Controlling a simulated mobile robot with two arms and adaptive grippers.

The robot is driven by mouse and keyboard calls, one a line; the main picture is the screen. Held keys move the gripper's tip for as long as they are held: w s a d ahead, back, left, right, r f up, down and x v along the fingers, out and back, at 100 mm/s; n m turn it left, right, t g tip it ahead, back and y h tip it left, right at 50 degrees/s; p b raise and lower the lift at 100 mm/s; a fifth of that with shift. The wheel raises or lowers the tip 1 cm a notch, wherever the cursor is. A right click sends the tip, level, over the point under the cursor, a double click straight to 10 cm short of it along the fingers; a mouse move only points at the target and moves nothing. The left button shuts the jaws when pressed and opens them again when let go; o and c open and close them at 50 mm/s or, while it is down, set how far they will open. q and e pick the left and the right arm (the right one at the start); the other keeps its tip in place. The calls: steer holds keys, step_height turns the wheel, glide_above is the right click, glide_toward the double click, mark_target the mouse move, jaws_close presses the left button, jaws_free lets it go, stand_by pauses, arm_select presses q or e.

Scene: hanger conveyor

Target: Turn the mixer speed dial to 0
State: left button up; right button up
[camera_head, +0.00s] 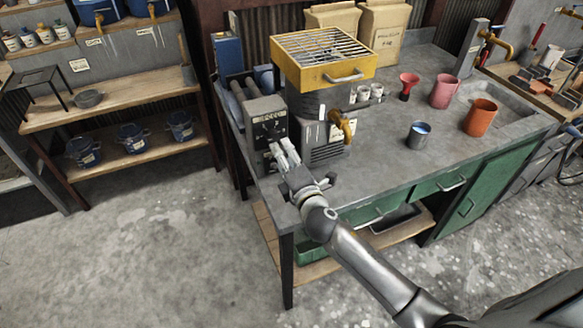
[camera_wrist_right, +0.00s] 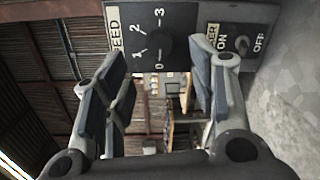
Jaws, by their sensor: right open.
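The speed dial (camera_wrist_right: 153,48) is a dark round knob on a dark panel (camera_wrist_right: 182,18) marked SPEED, with 0, 1, 2 and 3 around it. I cannot tell which number its pointer is at. In the head view the panel is on a grey control box (camera_head: 266,128) at the left end of the workbench. My right gripper (camera_head: 281,154) is just in front of the box. In the right wrist view my right gripper (camera_wrist_right: 162,72) is open, with one finger on each side of the dial in the picture; contact is not visible. My left gripper is not in view.
A power switch (camera_wrist_right: 240,44) marked ON and OFF is beside the dial, near one finger. The mixer (camera_head: 322,120) with a yellow grate top (camera_head: 322,58) stands right of the box. Several cups, including an orange mug (camera_head: 480,117), stand farther right on the bench.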

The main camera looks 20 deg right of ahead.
steer(key=shift+s+r, duration=0.15)
steer(key=shift+s, duration=2.25)
